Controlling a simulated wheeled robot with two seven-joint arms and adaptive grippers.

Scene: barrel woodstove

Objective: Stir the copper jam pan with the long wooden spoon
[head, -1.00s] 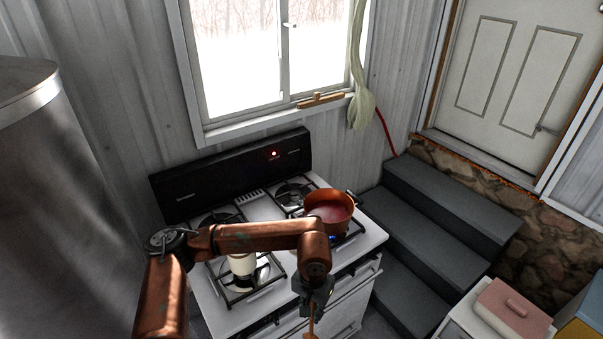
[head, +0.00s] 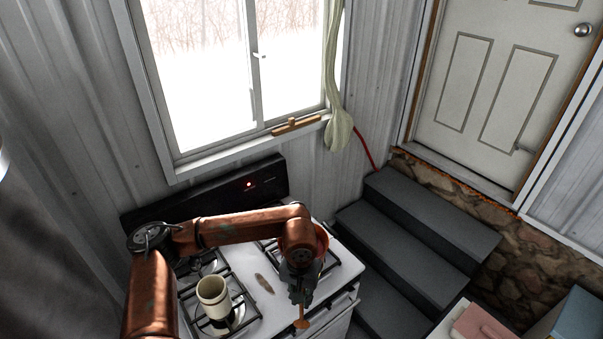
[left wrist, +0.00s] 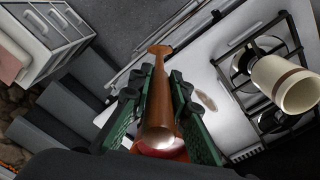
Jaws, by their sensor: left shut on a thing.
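The copper jam pan (head: 322,240) stands on the right side of the stove in the head view. My left arm hides most of it, and only part of its rim shows. My left gripper (head: 303,290) is over the stove's front right edge, on the near side of the pan. It is shut on the long wooden spoon (head: 302,323), whose end sticks out below the fingers. In the left wrist view the green fingers (left wrist: 154,85) close around the spoon (left wrist: 159,100). A red patch at the bottom there may be the pan. My right gripper is not in view.
A cream mug (head: 213,298) with a brown band stands on the left front burner. A dark smudge (head: 264,284) marks the bare white stove top (head: 250,297). Grey steps (head: 405,235) lie right of the stove.

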